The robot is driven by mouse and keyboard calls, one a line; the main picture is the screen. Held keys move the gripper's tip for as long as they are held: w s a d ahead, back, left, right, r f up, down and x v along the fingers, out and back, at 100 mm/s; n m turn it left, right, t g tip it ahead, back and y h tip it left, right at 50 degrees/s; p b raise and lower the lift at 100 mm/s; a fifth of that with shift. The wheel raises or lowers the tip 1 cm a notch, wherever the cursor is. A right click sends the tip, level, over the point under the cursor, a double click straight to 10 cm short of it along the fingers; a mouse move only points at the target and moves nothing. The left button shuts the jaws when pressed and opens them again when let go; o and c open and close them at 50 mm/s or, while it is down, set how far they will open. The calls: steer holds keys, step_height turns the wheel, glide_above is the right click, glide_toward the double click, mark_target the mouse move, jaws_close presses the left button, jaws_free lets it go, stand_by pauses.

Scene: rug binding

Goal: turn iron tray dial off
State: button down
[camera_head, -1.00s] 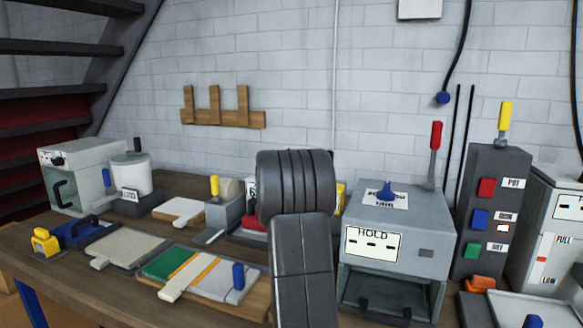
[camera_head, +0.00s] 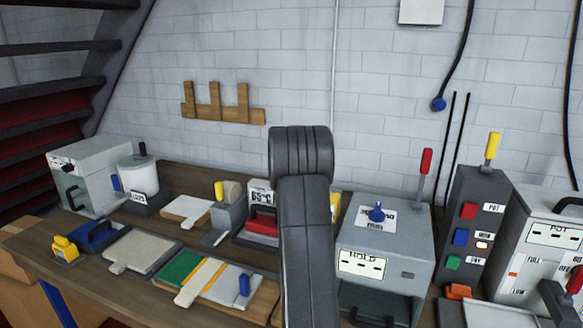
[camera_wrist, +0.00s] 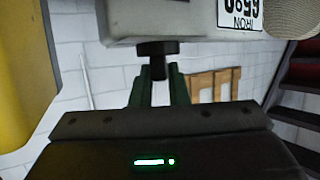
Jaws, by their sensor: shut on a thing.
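In the wrist view the pale grey iron tray housing (camera_wrist: 180,20) shows upside down, with an "IRON 65°C" label. A dark dial (camera_wrist: 158,48) sticks out of its face. My gripper (camera_wrist: 159,76) is at the dial, its two dark green fingers shut on the dial's narrow stem. In the head view the iron tray's label (camera_head: 262,192) shows beside the red iron (camera_head: 262,223), left of my arm. My gripper and the dial are hidden behind my arm there. I cannot make out a mark for the dial's setting.
The grey HOLD box (camera_head: 385,245) stands right of my arm. A grey block with a yellow lever (camera_head: 219,190) stands left of the iron. A large yellow thing (camera_wrist: 25,50) is close at the left in the wrist view. The button panel (camera_head: 470,225) is further right.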

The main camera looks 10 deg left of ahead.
steer(key=shift+w+d+r+n+y+p, duration=0.1)
steer(key=shift+r+n+y+p, duration=0.45)
steer(key=shift+p, duration=1.8)
steer(key=shift+f+n+g+y+p, duration=0.3)
steer(key=shift+n+g+y+p, duration=0.4)
steer(key=shift+n+y, duration=0.15)
steer(key=c, duration=1.5)
jaws_free()
steer(key=shift+o, duration=0.5)
steer(key=shift+d+f, duration=0.1)
steer(key=shift+f, duration=0.05)
step_height(320, 180, up, 10)
steer(key=shift+p, duration=0.3)
steer(key=shift+o, duration=0.4)
